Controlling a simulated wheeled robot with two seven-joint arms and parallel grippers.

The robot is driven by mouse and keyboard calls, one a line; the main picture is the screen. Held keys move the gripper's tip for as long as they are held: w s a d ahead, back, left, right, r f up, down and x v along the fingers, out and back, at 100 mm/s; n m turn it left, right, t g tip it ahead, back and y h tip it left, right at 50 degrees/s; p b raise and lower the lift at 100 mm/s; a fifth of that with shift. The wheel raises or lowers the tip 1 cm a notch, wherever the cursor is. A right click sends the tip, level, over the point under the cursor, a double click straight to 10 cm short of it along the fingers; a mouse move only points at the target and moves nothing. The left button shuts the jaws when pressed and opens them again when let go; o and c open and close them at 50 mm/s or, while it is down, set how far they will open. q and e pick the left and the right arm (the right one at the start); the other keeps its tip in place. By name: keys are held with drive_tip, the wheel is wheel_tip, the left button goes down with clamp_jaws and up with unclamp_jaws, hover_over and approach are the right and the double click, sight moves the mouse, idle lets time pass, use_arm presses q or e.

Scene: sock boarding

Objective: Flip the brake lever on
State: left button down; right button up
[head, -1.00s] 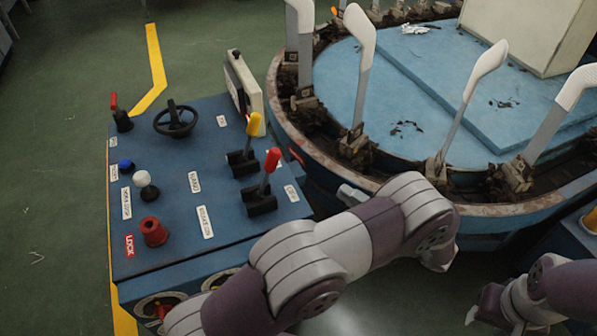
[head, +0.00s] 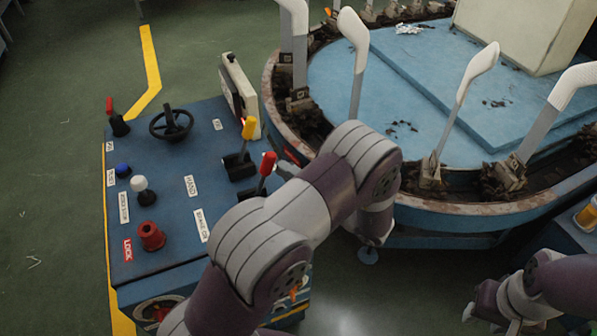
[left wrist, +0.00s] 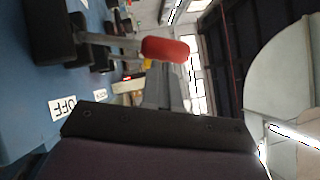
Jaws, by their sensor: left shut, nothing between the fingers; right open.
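The red-tipped lever (head: 268,163) stands on the blue control panel (head: 165,215), beside the BRAKE ON label (head: 201,224). Its upper part leans right, and my left arm hides part of its base. The lever is close in the left wrist view (left wrist: 165,50), its grip pointing right in that turned picture, with an OFF label (left wrist: 62,107) below it. My left gripper (left wrist: 155,128) shows as a dark block below the lever, apart from it, shut and empty. The arm hides its fingertips in the head view. My right gripper (head: 482,307) is open and empty at lower right.
A yellow-tipped lever (head: 249,128) stands just behind the red one. The panel also holds a handwheel (head: 171,123), a white knob (head: 139,183) and a red LOCK knob (head: 151,236). The round carousel (head: 450,210) with upright sock forms lies to the right.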

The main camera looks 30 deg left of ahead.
sight(261, 170)
use_arm(q)
drive_tip(key=s+a+r+n+h+p, duration=0.1)
drive_tip(key=p, duration=0.3)
drive_tip(key=s+a+r+n+h+p, duration=0.1)
drive_tip(key=s+n+p, duration=0.1)
drive_tip(key=p, duration=0.2)
drive_tip(key=s+a+r+n+h+p, duration=0.1)
drive_tip(key=n+p, duration=0.1)
drive_tip(key=p, duration=0.2)
drive_tip(key=shift+s+a+r+g+h, duration=0.2)
drive_tip(key=shift+s+a+g+h, duration=0.1)
drive_tip(key=shift+a+g, duration=0.1)
drive_tip(key=p, duration=0.1)
drive_tip(key=s+a+n+p, duration=0.1)
drive_tip(key=shift+s+a+f+p, duration=0.15)
drive_tip(key=shift+s+f+p, duration=0.1)
drive_tip(key=shift+f+p, duration=0.1)
